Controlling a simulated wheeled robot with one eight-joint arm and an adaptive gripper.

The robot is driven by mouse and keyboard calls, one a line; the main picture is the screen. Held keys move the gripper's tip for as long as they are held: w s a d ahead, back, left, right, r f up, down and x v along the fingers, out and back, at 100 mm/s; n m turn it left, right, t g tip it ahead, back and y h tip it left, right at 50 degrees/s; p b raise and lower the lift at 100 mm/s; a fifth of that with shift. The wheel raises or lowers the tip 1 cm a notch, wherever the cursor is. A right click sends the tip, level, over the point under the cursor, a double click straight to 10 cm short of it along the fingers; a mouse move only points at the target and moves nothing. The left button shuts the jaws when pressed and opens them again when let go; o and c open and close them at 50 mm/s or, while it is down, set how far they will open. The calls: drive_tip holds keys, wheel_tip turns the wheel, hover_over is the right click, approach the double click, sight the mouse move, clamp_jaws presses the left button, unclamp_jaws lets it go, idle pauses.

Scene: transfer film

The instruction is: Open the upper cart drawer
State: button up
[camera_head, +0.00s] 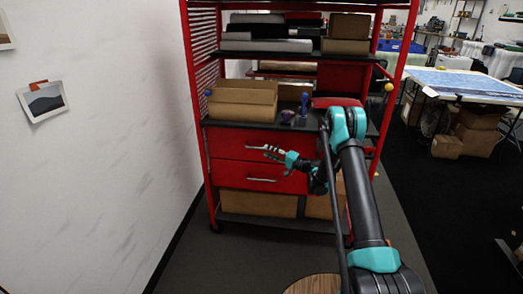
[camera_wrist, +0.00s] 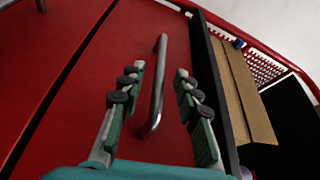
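The red upper cart drawer (camera_head: 226,141) looks shut in the head view, with a metal bar handle (camera_head: 252,147) partly behind my gripper (camera_head: 270,152). In the wrist view, the upper drawer (camera_wrist: 140,37) fills the middle, turned sideways, and its handle (camera_wrist: 156,95) runs between my two fingers. My gripper (camera_wrist: 160,69) is open, with one teal finger with dark pads on each side of the handle. I see gaps between the handle and both fingers. The lower drawer (camera_head: 230,172) with its handle (camera_head: 262,180) looks shut below.
The cart's black shelf (camera_head: 225,124) above the drawers holds cardboard boxes (camera_head: 242,103) and a blue item (camera_head: 304,104). More boxes (camera_head: 258,203) stand below the drawers. A white wall (camera_head: 90,140) is to the left. Grey floor (camera_head: 240,250) in front of the cart is mostly clear.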

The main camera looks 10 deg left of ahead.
drive_tip(key=shift+x, duration=2.4)
clamp_jaws()
